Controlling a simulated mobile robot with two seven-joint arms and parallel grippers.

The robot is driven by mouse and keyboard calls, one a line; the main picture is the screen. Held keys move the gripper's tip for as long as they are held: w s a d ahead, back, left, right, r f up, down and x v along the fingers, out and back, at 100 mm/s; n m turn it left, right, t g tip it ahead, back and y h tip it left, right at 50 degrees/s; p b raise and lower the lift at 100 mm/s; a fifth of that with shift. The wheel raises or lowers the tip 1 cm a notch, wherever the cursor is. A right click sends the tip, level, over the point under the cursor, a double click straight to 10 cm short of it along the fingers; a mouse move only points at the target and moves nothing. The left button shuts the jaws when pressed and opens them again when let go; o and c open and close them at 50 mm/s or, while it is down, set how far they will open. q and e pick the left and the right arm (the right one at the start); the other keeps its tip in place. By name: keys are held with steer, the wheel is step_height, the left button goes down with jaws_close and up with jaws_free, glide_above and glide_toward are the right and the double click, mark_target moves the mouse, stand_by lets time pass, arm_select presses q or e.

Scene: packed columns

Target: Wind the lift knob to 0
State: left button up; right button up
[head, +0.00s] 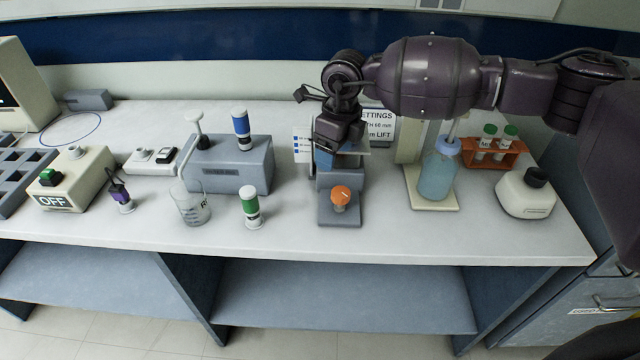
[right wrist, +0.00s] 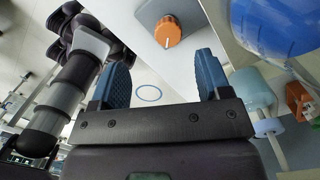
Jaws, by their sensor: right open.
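The orange lift knob (head: 341,195) sits on the front of a grey lift unit (head: 339,216), with a pale pointer mark on its face. It also shows in the right wrist view (right wrist: 168,31), beyond and between my fingertips. My right gripper (head: 325,156) is above and behind the knob, over the upper part of the unit, which it partly hides. Its blue fingers (right wrist: 157,73) are apart with nothing between them, and they do not touch the knob. The knob's scale is too small to read. My left gripper is not in view.
A settings sign (head: 380,126) stands behind, partly covered by my arm. To the right are a blue bottle (head: 438,172), an orange tube rack (head: 490,154) and a white device (head: 525,194). To the left are a green-banded vial (head: 251,207) and a beaker (head: 190,205).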

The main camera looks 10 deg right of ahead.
mark_target(341, 192)
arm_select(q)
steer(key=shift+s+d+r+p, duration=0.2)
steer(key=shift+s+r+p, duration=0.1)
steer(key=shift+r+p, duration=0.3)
arm_select(e)
steer(key=shift+h, duration=0.5)
steer(key=f, duration=0.3)
steer(key=d+f, duration=0.1)
steer(key=f, duration=0.3)
steer(key=s+f, duration=0.1)
steer(key=f, duration=0.3)
steer(key=shift+d, duration=0.35)
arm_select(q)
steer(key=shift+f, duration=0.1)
arm_select(e)
steer(key=shift+r, duration=0.1)
steer(key=c, duration=0.9)
steer(key=shift+c, duration=0.2)
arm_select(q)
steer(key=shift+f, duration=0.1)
